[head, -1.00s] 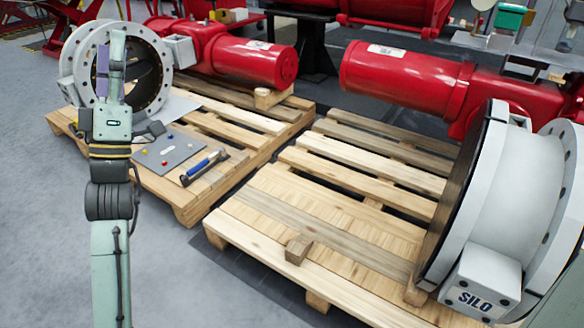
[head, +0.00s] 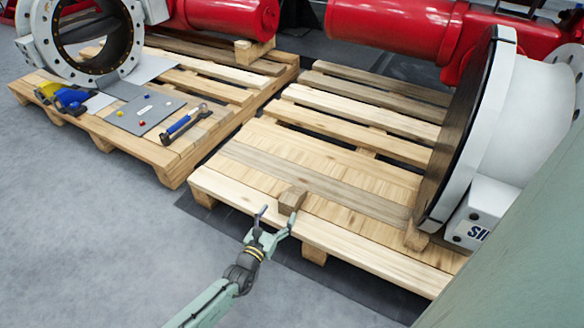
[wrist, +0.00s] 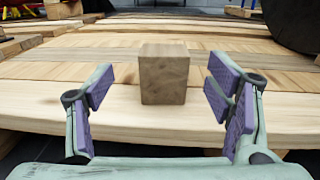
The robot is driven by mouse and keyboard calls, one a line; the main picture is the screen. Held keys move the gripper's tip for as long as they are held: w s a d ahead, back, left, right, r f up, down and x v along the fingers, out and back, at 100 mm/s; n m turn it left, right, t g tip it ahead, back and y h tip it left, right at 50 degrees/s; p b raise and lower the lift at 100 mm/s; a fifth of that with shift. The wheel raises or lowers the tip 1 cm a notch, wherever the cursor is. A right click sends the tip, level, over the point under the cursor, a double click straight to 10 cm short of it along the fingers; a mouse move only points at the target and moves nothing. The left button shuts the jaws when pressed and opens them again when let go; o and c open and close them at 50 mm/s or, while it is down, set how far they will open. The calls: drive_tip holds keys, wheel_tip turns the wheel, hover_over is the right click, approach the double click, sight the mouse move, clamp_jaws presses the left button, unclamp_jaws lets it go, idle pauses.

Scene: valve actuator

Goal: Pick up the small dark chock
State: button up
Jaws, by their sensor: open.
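The small dark chock (head: 291,200) is a brown wooden block on the front edge of the right pallet (head: 330,226). In the wrist view the chock (wrist: 164,73) stands upright, centred ahead between my fingers. My gripper (head: 278,215) is open and empty, just in front of the pallet's edge. In the wrist view the purple pads of my gripper (wrist: 160,92) stand wide on either side, with clear gaps to the chock. The chock appears just beyond the fingertips, and no contact shows.
A large white flanged valve (head: 470,130) stands on the right of the pallet, with another wooden block (head: 416,238) at its base. Boards around the chock are clear.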

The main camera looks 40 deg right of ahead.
sight(293, 193)
drive_tip(key=x, duration=0.3)
drive_tip(key=shift+d, duration=0.2)
drive_tip(key=x, duration=0.2)
drive_tip(key=b+x, duration=0.1)
drive_tip(key=x, duration=0.1)
drive_tip(key=shift+d+f, duration=0.25)
drive_tip(key=shift+d, duration=0.15)
drive_tip(key=shift+w+d, duration=0.25)
drive_tip(key=shift+d, duration=0.05)
drive_tip(key=shift+r, duration=0.1)
drive_tip(key=shift+c, duration=0.5)
drive_tip(key=c, duration=1.3)
